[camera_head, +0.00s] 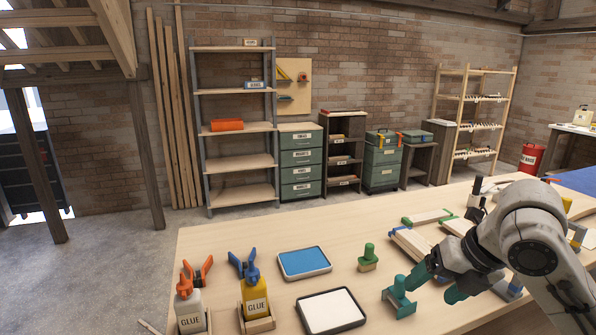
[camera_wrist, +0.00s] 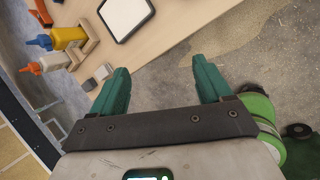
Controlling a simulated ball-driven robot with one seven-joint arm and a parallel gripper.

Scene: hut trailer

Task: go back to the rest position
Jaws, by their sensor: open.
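My gripper (camera_head: 430,288) is at the end of my bent arm over the right front part of the wooden table (camera_head: 225,250). Its green fingers are apart, and they show as two separate fingers in the wrist view (camera_wrist: 162,82). Nothing is held between them there. Beyond the fingers the wrist view shows the table's edge and the concrete floor. In the head view a teal piece with a block-like foot (camera_head: 400,298) shows beside the fingers; I cannot tell whether it touches them. My arm hides part of the table's right side.
Glue bottles (camera_head: 190,312) in wooden holders stand at the front left. A blue tray (camera_head: 304,262), a white tray (camera_head: 331,310) and a green-handled piece (camera_head: 368,257) lie in the middle. Long blocks (camera_head: 412,243) lie near my arm. Shelves (camera_head: 235,130) stand behind the table.

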